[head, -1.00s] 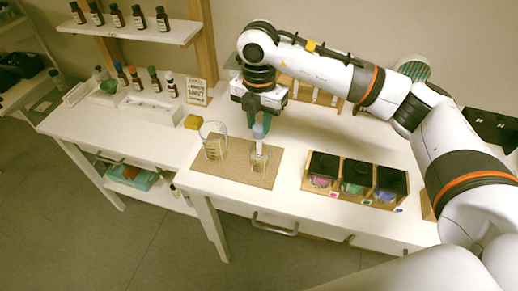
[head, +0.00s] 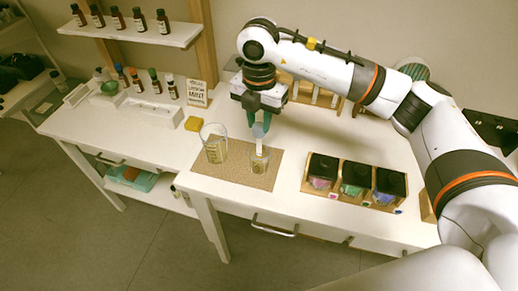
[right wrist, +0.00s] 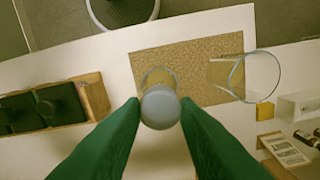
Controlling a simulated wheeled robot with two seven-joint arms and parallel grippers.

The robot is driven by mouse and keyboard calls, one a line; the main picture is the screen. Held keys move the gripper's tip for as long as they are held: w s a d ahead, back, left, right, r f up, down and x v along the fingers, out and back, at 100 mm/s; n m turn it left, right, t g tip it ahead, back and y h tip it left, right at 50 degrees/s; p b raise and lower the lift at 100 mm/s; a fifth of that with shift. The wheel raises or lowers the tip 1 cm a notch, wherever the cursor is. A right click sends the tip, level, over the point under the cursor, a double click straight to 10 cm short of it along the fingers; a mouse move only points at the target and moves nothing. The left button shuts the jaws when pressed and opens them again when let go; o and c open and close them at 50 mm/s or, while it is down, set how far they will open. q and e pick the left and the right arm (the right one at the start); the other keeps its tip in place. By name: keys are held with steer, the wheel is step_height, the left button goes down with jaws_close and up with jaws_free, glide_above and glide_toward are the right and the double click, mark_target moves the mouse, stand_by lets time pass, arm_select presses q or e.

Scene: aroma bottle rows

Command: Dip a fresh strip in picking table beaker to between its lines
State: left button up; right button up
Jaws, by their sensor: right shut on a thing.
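My right gripper (head: 264,112) is shut on a blue-grey handle (head: 260,129) with a pale strip (head: 259,145) hanging below it. The strip is upright over the small glass beaker (head: 260,163); its lower end is at or inside the rim, and I cannot tell how deep. In the right wrist view the handle's round end (right wrist: 160,108) sits between the green fingertips and covers part of the small beaker (right wrist: 158,77). The strip's lines and the liquid level are too small to read. My left gripper is not in view.
A larger beaker (head: 213,148) stands left of the small one on the brown mat (head: 233,173). Black-topped jars (head: 355,170) in a wooden rack stand to the right. A yellow block (head: 193,124) and a label card (head: 196,93) are behind left.

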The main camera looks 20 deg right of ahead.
steer(key=shift+r+p, duration=1.35)
steer(key=shift+r, duration=1.35)
steer(key=shift+f, duration=0.1)
